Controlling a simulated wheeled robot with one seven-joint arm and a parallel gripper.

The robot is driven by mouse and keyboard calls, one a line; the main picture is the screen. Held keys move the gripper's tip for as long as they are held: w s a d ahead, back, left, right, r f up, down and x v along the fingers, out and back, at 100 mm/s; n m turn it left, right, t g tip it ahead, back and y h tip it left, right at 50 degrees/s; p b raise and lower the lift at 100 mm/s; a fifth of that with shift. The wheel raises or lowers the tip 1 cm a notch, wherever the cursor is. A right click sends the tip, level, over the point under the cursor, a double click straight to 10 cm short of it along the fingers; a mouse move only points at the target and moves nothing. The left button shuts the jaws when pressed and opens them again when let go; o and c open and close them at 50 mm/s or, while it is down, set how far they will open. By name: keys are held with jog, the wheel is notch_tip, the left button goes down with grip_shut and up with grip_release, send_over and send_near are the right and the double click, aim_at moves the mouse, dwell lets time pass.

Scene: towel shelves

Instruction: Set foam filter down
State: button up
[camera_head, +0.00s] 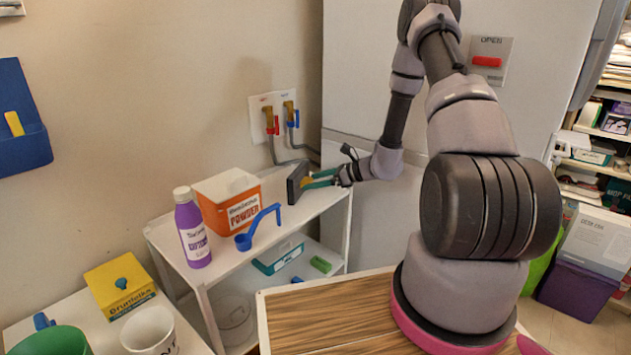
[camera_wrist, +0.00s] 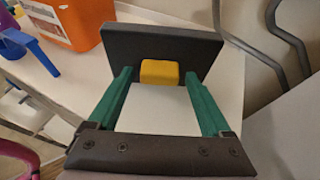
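The foam filter (camera_head: 294,184) is a dark grey slab with a yellow tab. It stands upright at the right part of the white shelf's top (camera_head: 262,233), and its underside appears to rest on that surface. In the wrist view the filter (camera_wrist: 165,45) fills the top middle, its yellow tab (camera_wrist: 160,72) facing me. My gripper (camera_head: 319,179) has green fingers, one on each side of the tab. The wrist view shows my gripper (camera_wrist: 158,78) open, with a gap between each finger and the tab.
An orange-and-white powder box (camera_head: 228,200), a blue scoop (camera_head: 257,228) and a purple bottle (camera_head: 193,229) stand left of the filter. Taps with hoses (camera_head: 280,121) are on the wall behind. A teal box (camera_head: 278,256) and a green block (camera_head: 320,264) lie on the lower shelf.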

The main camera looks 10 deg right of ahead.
jog(key=shift+r, duration=0.1)
jog(key=shift+d+r, duration=0.15)
jog(key=shift+d, duration=0.05)
jog(key=v, duration=1.2)
jog(key=s+a+r+n+g+h, duration=0.1)
jog(key=s+a+r+n+g, duration=0.1)
jog(key=s+a+r+n, duration=0.3)
jog(key=s+r+n+g+h, duration=0.1)
jog(key=r+n, duration=0.1)
jog(key=r, duration=0.5)
jog(key=s+a+r+n+g+h, duration=0.1)
jog(key=s+a+r+n+g, duration=0.1)
jog(key=s+a+r+n, duration=0.3)
jog(key=s+d+r+n+t+h, duration=0.2)
jog(key=s+r+n+h, duration=0.1)
jog(key=s+r, duration=0.4)
jog(key=s+d+r+n+t+h, duration=0.2)
jog(key=s+r+n+t+h, duration=0.1)
jog(key=s+r+n, duration=0.2)
notch_tip(320, 180, up, 5)
jog(key=shift+s+f+h, duration=0.2)
jog(key=shift+s+h, duration=0.1)
jog(key=shift+s, duration=0.8)
